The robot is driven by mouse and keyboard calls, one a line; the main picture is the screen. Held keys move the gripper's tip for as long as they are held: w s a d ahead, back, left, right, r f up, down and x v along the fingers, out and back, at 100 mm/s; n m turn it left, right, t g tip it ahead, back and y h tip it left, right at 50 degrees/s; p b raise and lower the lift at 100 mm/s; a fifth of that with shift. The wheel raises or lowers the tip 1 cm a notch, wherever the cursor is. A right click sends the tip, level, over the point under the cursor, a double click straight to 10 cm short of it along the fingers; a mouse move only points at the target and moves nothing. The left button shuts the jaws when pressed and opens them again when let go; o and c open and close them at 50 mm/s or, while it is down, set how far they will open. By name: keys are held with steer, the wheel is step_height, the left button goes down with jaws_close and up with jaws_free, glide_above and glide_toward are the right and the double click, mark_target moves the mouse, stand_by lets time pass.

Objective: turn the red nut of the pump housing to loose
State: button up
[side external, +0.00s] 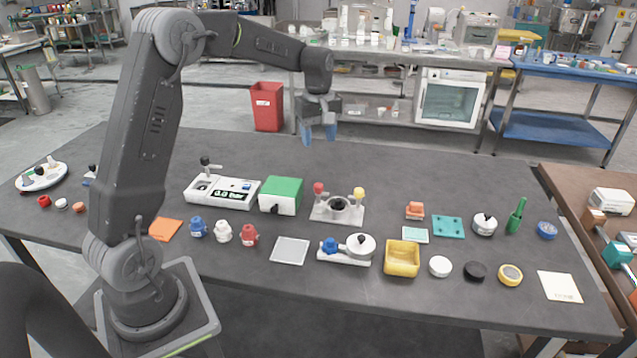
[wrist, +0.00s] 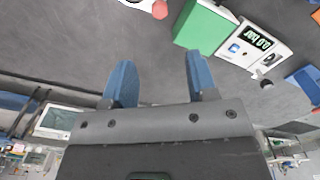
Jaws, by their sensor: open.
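The pump housing (side external: 350,215) is a pale plate with a dark round opening in the middle of the table. A red nut (side external: 319,188) stands on its left side and a yellow one (side external: 358,193) on its right. In the wrist view the red nut (wrist: 160,9) shows at the top edge beside a bit of the pale housing (wrist: 135,2); the rest is cut off. My gripper (side external: 319,134) hangs above the far edge of the table, behind and above the housing. Its blue fingers, also in the wrist view (wrist: 159,78), are apart with nothing between them.
A green box (side external: 282,195) and a white device with a display (side external: 222,191) stand left of the housing. A white-lidded pot on a plate (side external: 358,247) and a yellow bin (side external: 402,258) are nearer the front. The table behind the housing is clear.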

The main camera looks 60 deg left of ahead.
mark_target(318, 185)
step_height(318, 185, down, 14)
steer(key=shift+r, duration=0.1)
stand_by(0.5)
steer(key=c, duration=0.9)
